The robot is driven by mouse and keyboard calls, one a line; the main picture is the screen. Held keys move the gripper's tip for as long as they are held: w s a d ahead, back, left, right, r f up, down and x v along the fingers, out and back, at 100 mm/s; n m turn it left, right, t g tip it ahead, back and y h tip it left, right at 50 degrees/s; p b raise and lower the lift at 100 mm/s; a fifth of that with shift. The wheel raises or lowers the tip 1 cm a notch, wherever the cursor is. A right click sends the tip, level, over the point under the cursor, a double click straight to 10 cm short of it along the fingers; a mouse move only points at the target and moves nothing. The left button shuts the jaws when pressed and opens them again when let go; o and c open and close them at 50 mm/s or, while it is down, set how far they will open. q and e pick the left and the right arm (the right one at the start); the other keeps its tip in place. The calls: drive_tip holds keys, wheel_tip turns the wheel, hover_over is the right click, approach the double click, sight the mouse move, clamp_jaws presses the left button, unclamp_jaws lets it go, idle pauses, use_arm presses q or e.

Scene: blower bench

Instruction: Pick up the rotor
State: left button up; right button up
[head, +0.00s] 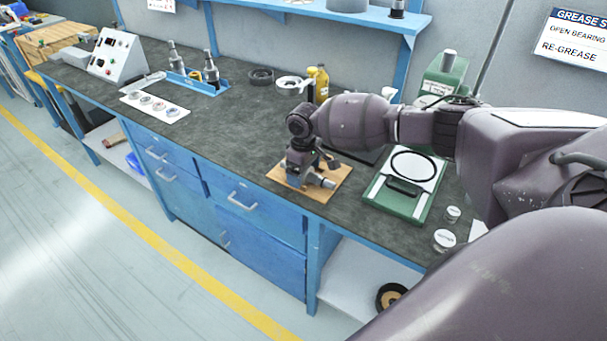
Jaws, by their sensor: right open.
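A wooden board (340,193) lies near the front edge of the dark bench top. A grey metal part with a short cylindrical end (328,183), which looks like the rotor, lies on the board. My right gripper (309,176) points down just over it and hides much of it. The jaws are open. I cannot tell whether the fingers touch the part. My left gripper is not in view.
A green-framed tray (424,207) sits right of the board, with small round tins (444,239) beside it. A yellow bottle (321,85) stands behind. A blue rack (194,82) with upright metal parts and a white card (155,107) are left. Bench between is clear.

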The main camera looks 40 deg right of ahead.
drive_tip(key=shift+r, duration=0.1)
drive_tip(key=c, duration=1.6)
drive_tip(key=shift+r, duration=0.1)
clamp_jaws()
drive_tip(key=shift+w, duration=0.1)
